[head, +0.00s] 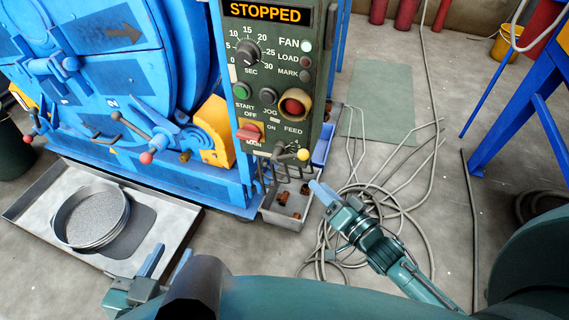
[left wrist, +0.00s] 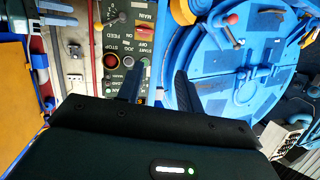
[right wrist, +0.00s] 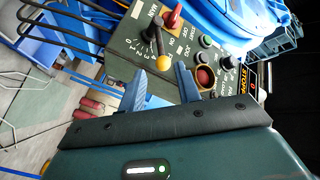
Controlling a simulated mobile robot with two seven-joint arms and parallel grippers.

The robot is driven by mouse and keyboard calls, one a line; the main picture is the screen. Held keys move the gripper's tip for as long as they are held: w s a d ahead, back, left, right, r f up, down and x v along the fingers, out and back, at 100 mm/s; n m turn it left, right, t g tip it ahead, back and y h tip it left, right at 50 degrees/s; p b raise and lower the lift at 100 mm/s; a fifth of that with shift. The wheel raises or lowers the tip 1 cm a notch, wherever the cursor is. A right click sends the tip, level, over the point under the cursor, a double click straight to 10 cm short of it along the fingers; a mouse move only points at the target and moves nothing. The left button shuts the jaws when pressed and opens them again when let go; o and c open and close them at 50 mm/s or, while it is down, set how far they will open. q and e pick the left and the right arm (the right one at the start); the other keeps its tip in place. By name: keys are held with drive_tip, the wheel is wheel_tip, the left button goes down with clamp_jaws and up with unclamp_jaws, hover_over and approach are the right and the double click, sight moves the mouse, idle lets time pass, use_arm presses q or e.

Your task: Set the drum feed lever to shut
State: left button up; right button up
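The feed lever, with a yellow ball knob (head: 303,154), sticks out at the bottom of the green control panel (head: 273,90), beneath the FEED label. In the right wrist view the knob (right wrist: 163,62) sits just beyond my fingertips, its dark arm running up to a pivot beside a numbered scale. I cannot read its setting clearly. My right gripper (head: 316,187) is open and empty, below and right of the knob, apart from it in the head view. My left gripper (head: 170,257) is open and empty at the lower left, near the tray.
The panel display reads STOPPED. A red MAIN switch (head: 249,132) and a red stop button (head: 293,104) are nearby. The blue drum (head: 110,60) stands left. A metal tray (head: 30,205) holds a round sieve. Coiled cable (head: 375,195) lies on the floor at right.

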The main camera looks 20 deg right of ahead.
sight(291, 155)
use_arm(q)
drive_tip(key=shift+w+d+r+m+t+h+b, duration=0.15)
drive_tip(key=shift+d+m+t+h+b, duration=0.15)
drive_tip(key=shift+t+b, duration=0.4)
drive_tip(key=shift+w+d+m+t+h+b, duration=0.1)
drive_tip(key=shift+d+m+t+h+b, duration=0.15)
drive_tip(key=shift+t+b, duration=0.45)
use_arm(e)
drive_tip(key=shift+x, duration=6.55)
drive_tip(key=shift+c, duration=0.4)
use_arm(q)
drive_tip(key=shift+a, duration=0.1)
use_arm(e)
drive_tip(key=shift+f, duration=0.1)
clamp_jaws()
